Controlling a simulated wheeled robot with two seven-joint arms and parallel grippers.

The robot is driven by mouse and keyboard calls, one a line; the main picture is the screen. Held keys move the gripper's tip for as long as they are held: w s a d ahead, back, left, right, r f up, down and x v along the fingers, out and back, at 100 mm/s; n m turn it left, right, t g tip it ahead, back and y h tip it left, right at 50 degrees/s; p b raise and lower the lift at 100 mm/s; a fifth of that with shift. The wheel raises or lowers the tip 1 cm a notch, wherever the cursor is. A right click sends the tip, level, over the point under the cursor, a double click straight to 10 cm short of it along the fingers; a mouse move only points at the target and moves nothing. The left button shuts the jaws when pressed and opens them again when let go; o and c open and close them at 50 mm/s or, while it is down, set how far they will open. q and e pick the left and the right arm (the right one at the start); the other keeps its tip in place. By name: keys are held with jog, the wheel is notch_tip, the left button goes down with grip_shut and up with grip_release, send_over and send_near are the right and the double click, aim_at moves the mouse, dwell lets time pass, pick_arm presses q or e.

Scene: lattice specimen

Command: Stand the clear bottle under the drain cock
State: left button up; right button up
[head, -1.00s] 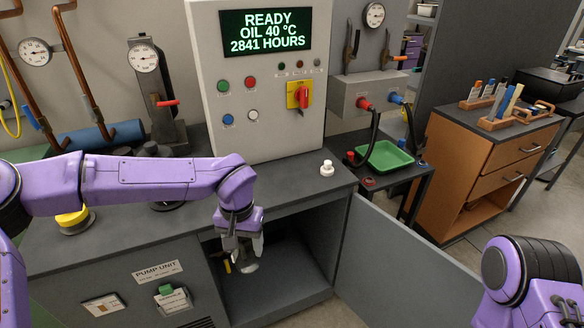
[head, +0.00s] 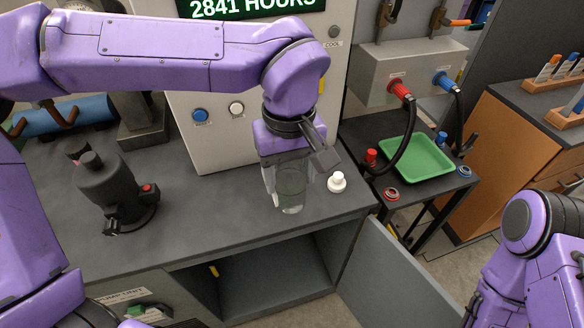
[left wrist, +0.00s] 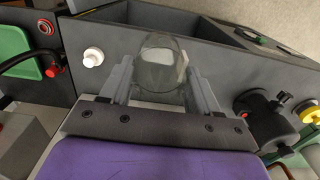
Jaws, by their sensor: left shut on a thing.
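The clear bottle (head: 291,196) is upright between the fingers of my left gripper (head: 289,184), over the dark countertop near its front edge. I cannot tell whether its base touches the counter. In the left wrist view, the bottle (left wrist: 160,66) sits between the two grey fingers of the left gripper (left wrist: 163,84). A small yellow piece (head: 213,271) shows inside the open cabinet below the counter. It may be the drain cock's handle; the rest is hidden by the counter. My right arm is at the lower right, its gripper out of the picture.
A white cap (head: 337,182) stands on the counter just right of the bottle. A black pump-like unit (head: 117,190) is at the left. The cabinet door (head: 395,280) stands open to the right. A green tray (head: 417,158) sits on a side table.

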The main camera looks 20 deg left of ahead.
pick_arm(q)
jog(key=w+a+f+p, duration=0.1)
jog(key=w+f, duration=0.2)
jog(key=f, duration=0.1)
jog(key=w+a+f+p, duration=0.1)
jog(key=w+a+f, duration=0.1)
jog(key=w+f, duration=0.2)
jog(key=w+a+f+p, duration=0.1)
jog(key=w+f, duration=0.2)
jog(key=f, duration=0.1)
jog(key=shift+w+a, duration=0.3)
jog(key=shift+w+f, duration=0.15)
jog(key=shift+w, duration=0.05)
pick_arm(e)
jog(key=r, duration=0.2)
jog(key=s+r, duration=0.1)
jog(key=r, duration=0.1)
pick_arm(q)
jog(key=shift+s, duration=0.1)
jog(key=o, duration=0.8)
jog(key=shift+o, duration=1.2)
jog(key=shift+f, duration=0.1)
